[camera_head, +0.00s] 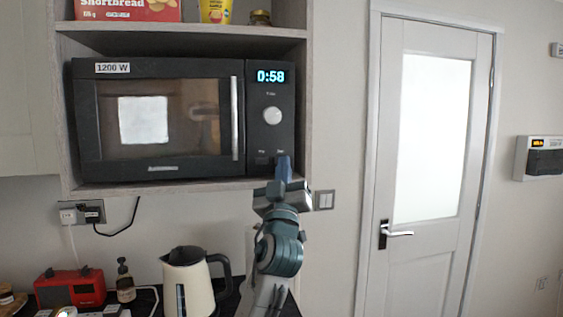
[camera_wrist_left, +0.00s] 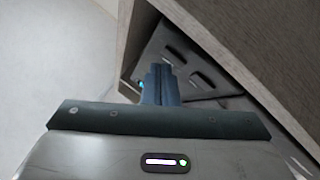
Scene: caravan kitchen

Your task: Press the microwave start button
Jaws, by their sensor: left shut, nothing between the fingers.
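The black microwave (camera_head: 160,165) sits in a wooden shelf bay, its door shut. Its lit display (camera_head: 270,76) reads 0:58. A round silver knob (camera_head: 272,115) is below the display, with two small labels under it. The left lower button (camera_head: 262,161) shows; the right one is hidden behind my fingertips. My left gripper (camera_head: 284,168) is shut and empty at the panel's lower right corner. In the left wrist view its closed fingers (camera_wrist_left: 160,84) point at the panel, where two dark buttons (camera_wrist_left: 202,79) show. I cannot tell whether the tips touch the panel. My right gripper is out of view.
The shelf's side wall (camera_head: 304,100) stands close to the right of the panel, and its lower board (camera_head: 170,188) runs beneath. A cream kettle (camera_head: 190,285) and a red radio (camera_head: 70,289) stand below. A white door (camera_head: 432,245) is at the right.

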